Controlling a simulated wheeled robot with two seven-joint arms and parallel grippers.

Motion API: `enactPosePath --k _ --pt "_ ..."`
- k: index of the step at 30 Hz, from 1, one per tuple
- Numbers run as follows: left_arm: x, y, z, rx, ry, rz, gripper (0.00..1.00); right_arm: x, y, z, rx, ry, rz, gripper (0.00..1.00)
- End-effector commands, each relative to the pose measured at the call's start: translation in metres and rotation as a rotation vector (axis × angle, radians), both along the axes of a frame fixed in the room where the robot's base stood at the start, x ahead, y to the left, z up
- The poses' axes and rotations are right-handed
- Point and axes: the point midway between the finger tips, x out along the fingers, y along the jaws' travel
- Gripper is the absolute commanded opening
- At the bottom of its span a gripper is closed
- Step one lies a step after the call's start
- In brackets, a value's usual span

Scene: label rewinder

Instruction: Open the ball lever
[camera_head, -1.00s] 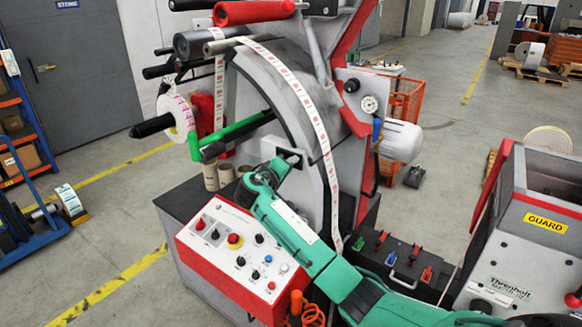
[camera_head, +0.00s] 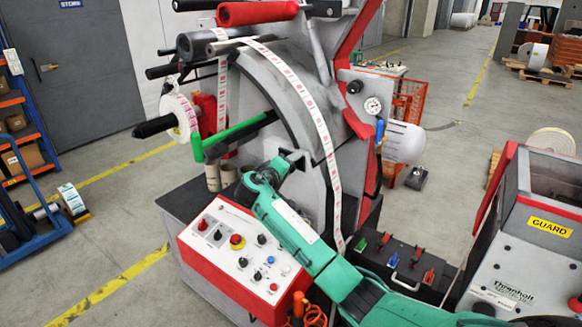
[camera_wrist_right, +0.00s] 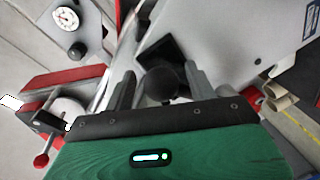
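A black ball (camera_wrist_right: 162,83), which looks like the knob of the ball lever, sits between the fingers of my right gripper (camera_wrist_right: 162,78) in the right wrist view. A dark angular bracket (camera_wrist_right: 165,52) shows just beyond it on the grey machine face. The fingers are apart, one on each side of the ball, with gaps visible, so they are not closed on it. In the head view my right arm reaches in from the lower right, and its gripper (camera_head: 292,160) is close to the grey machine side. The ball is hidden there. My left gripper is not in view.
The control panel (camera_head: 240,252) with buttons stands below my right arm. A green bar (camera_head: 235,132) and the label strip (camera_head: 318,120) run close to the gripper. A pressure gauge (camera_head: 373,106) and a black toolbox (camera_head: 405,265) are to the right.

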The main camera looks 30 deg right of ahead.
Motion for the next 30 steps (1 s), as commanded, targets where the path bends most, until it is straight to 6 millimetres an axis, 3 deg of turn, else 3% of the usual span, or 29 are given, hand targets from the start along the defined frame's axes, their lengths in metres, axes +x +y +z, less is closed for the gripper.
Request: enactPosePath --k 11,24,30 --pt "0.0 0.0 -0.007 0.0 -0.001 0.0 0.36 -0.005 0.011 -0.001 0.003 -0.001 0.003 0.56" --pt "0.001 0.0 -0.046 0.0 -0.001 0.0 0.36 -0.049 0.092 0.012 0.004 -0.002 0.005 0.56" --pt "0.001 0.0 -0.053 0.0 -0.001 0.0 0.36 -0.062 0.114 0.019 0.002 -0.001 0.002 0.56"
